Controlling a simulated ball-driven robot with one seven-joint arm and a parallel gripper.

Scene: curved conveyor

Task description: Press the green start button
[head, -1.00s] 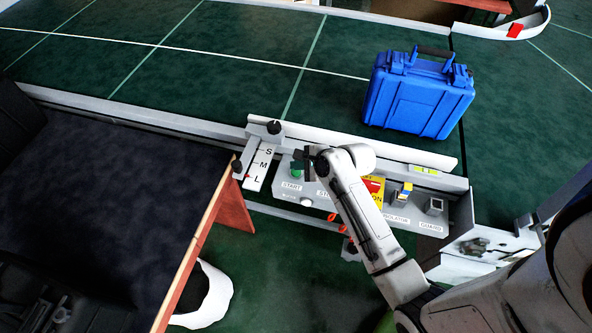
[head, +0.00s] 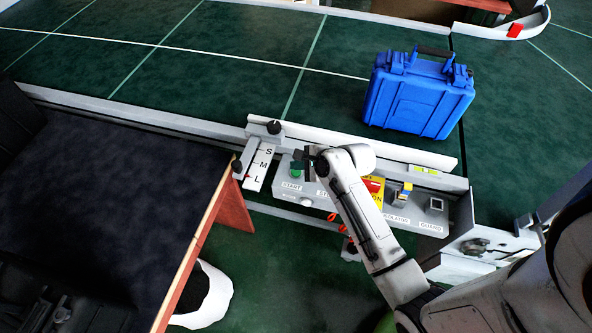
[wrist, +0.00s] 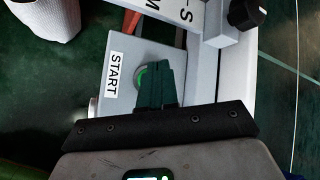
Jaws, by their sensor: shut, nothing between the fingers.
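The green start button (head: 295,170) is on the grey control panel (head: 319,196), above its START label (head: 291,187). In the wrist view the button (wrist: 139,77) is a green disc in a grey ring, partly hidden behind my fingers. My gripper (head: 300,162) is shut and empty, and its dark fingers overlap the button area. In the wrist view the fingertips (wrist: 158,68) lie over the button's right side. I cannot tell whether they touch it.
A yellow panel plate with a red part (head: 374,187) lies right of my forearm. A blue case (head: 418,98) stands on the green conveyor behind a white side rail (head: 350,143). An S-M-L scale (head: 260,167) is left of the panel, near a dark-topped table (head: 110,190).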

